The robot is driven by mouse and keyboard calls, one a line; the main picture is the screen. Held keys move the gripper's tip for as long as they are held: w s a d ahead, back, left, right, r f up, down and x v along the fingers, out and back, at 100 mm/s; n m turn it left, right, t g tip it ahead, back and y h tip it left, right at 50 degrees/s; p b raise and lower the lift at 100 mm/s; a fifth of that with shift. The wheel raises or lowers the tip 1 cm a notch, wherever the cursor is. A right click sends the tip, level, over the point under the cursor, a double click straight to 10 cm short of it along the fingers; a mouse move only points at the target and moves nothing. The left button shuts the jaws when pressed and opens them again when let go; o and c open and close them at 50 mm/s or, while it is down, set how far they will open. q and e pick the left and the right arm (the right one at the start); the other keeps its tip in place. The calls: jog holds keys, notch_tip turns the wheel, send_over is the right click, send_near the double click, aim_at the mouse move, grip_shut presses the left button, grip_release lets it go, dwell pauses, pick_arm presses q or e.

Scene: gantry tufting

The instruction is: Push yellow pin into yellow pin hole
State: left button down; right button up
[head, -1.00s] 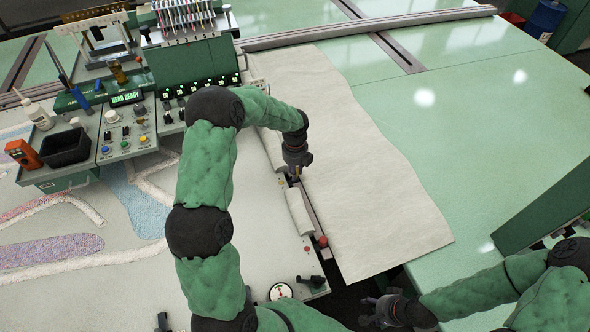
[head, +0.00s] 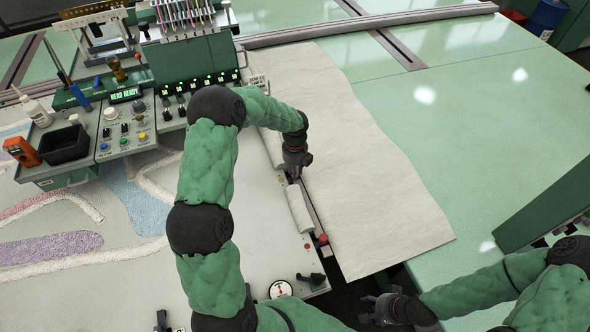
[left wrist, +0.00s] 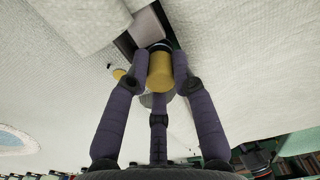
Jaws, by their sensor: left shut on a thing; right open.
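My left gripper (head: 293,177) is at the narrow rail along the left edge of the pale cloth. In the left wrist view its fingers (left wrist: 160,58) are shut on the yellow pin (left wrist: 160,73), a short yellow cylinder. The pin's far end points at the dark slot in the rail. I cannot tell whether it has entered a hole; the pin and fingers hide that spot. A small yellow spot (left wrist: 118,73) shows on the pale surface left of the pin. My right gripper (head: 372,309) is open and empty at the bottom of the head view.
The pale cloth (head: 360,170) lies on the green table right of the rail. A white roll (head: 299,211) and a red knob (head: 322,239) are by the rail. A control panel (head: 126,128) with several buttons and a black tray (head: 64,145) stand at the left.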

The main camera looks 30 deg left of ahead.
pick_arm(q)
jog(key=shift+f, duration=0.3)
jog(key=c, duration=1)
grip_release()
jog(key=shift+o, duration=0.2)
jog(key=shift+r, duration=0.1)
notch_tip(320, 180, up, 12)
